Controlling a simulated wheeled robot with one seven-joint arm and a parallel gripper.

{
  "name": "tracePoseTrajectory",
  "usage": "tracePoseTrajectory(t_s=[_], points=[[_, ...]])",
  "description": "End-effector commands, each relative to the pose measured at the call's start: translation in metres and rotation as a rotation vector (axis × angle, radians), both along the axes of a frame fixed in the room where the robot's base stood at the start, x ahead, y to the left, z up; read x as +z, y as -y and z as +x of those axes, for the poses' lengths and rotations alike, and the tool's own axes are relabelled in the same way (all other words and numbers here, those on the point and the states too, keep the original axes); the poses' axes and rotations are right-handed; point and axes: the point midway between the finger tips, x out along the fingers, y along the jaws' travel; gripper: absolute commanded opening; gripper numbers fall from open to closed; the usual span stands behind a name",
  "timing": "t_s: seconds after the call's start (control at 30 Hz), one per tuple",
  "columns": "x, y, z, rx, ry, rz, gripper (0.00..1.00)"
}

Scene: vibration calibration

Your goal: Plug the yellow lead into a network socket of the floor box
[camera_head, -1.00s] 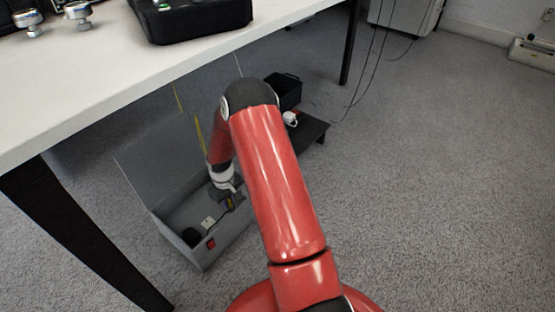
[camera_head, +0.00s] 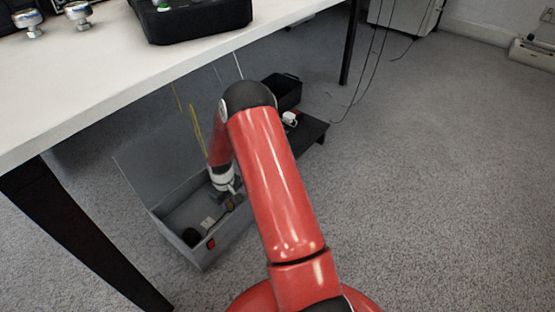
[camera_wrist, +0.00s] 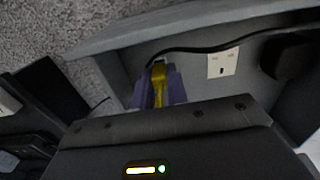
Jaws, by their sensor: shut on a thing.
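The grey floor box (camera_head: 183,254) stands open on the carpet under the table, its lid raised. My gripper (camera_head: 229,203) is inside the box toward its right end. In the wrist view, my gripper (camera_wrist: 159,88) is shut on the yellow lead (camera_wrist: 158,76), with the lead's end between its fingers. Part of the yellow lead (camera_head: 197,130) also shows behind my arm in the head view. A white socket plate (camera_wrist: 223,63) is to the right of the fingers in the wrist view, apart from them. I cannot make out the network sockets or whether the lead's tip touches one.
A black plug (camera_wrist: 289,52) sits in the box, and a black cable (camera_wrist: 190,49) runs close by the fingertips. A red switch (camera_head: 211,243) is on the box's near end. The white table (camera_head: 90,95) overhangs the box. Open carpet (camera_head: 440,170) lies to the right.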

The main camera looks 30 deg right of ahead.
Motion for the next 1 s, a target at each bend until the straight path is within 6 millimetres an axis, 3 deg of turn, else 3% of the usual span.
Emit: tracePoseTrajectory(t_s=[1.0], points=[[-0.0051, 0.0002, -0.0002, 0.000, -0.001, 0.000, 0.00]])
